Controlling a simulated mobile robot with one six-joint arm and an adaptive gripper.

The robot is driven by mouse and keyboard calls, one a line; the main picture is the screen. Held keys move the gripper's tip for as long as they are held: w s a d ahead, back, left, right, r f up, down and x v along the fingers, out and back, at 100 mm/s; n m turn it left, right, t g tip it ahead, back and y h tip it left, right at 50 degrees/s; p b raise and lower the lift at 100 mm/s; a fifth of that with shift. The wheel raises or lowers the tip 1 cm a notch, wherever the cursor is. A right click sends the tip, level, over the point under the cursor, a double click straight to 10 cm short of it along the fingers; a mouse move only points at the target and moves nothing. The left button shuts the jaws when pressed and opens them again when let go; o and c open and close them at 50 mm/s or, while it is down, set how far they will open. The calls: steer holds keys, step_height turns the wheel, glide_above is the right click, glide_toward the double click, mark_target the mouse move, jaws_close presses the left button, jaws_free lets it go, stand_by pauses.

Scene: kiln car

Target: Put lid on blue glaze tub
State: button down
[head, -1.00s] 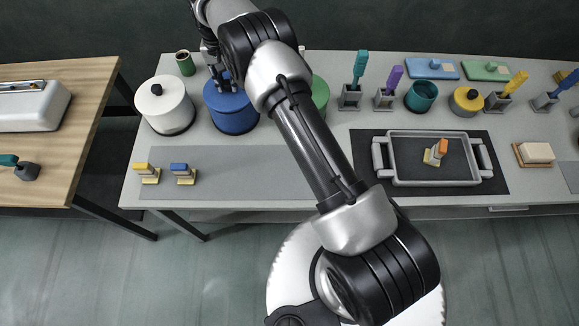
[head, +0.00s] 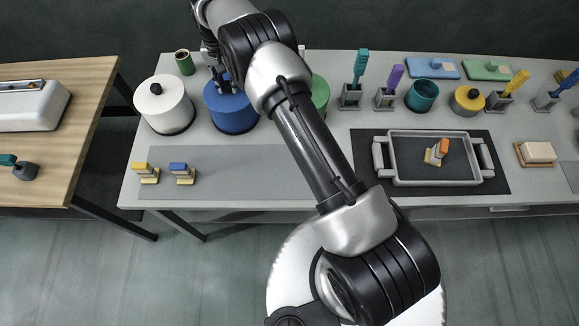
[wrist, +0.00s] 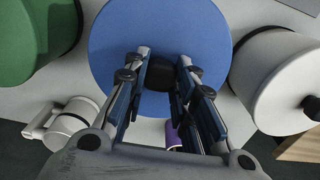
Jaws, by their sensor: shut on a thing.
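The blue glaze tub (head: 232,115) stands at the back left of the grey table, between a white tub and a green tub. Its blue lid (wrist: 130,40) lies over the tub's top and fills the middle of the wrist view. My gripper (head: 224,84) is over the lid and shut on its black knob (wrist: 161,73), with a finger on each side of it. The lid looks level and on the tub, but the wrist view does not show whether a gap is left under its rim.
The white lidded tub (head: 164,104) stands close on the left and the green tub (head: 320,92) on the right, partly behind my arm. A dark green cup (head: 185,62) stands behind. The grey mat (head: 240,170) in front is mostly bare.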

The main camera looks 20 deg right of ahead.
steer(key=c, duration=1.2)
jaws_free()
steer(key=shift+c, duration=0.2)
steer(key=shift+r+p, duration=2.2)
steer(key=shift+r, duration=1.8)
